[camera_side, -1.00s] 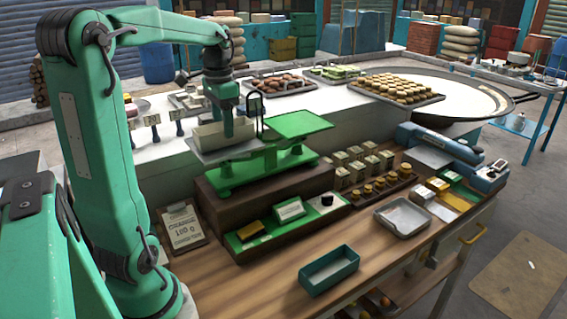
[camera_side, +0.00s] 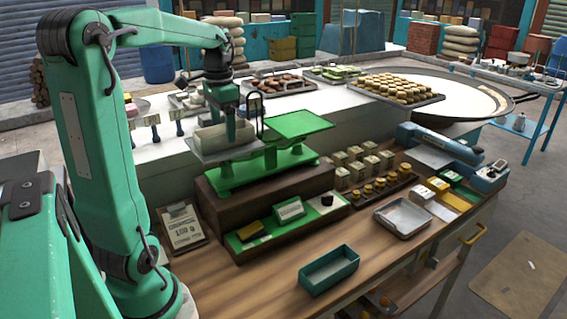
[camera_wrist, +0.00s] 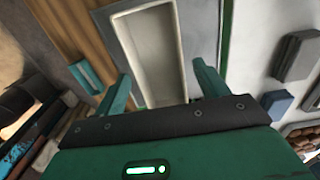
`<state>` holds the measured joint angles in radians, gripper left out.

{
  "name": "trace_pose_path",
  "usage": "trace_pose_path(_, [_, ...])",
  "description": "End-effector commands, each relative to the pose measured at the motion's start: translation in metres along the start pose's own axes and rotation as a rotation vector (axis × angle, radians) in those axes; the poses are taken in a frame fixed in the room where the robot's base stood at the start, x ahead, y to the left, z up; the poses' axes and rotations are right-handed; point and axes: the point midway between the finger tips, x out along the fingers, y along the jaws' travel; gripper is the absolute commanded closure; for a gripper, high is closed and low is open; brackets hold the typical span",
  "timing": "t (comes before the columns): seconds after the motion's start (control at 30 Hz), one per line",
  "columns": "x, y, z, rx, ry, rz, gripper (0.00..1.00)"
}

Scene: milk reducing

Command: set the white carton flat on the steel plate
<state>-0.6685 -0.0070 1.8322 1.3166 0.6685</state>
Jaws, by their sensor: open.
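The white carton (camera_side: 211,138) is a long, open-topped box. In the side view it appears to rest upright and level on the steel plate (camera_side: 250,151), the left pan of the green balance. Its contact with the plate is partly hidden. In the wrist view the carton (camera_wrist: 155,50) looks empty inside and lies between my fingers. My gripper (camera_wrist: 162,88) is open, with one finger on each side of the carton and a gap visible at both. In the side view my gripper (camera_side: 231,132) reaches down at the carton from above.
The balance's green right pan (camera_side: 300,124) is bare. A clipboard (camera_side: 182,228) lies left of the balance's wooden base. A teal tray (camera_side: 329,270) and a metal tray (camera_side: 403,217) stand on the wooden table. Several small blocks (camera_side: 361,159) stand right of the balance.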

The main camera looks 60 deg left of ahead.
Motion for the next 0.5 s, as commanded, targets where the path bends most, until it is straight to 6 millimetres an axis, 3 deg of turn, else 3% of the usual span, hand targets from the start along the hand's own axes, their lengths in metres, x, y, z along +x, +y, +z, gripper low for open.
trace_pose_path(0.27, [-0.020,0.000,-0.001,0.000,0.002,-0.002,0.27])
trace_pose_path(0.5, [-0.054,-0.001,-0.001,0.000,0.003,-0.003,0.27])
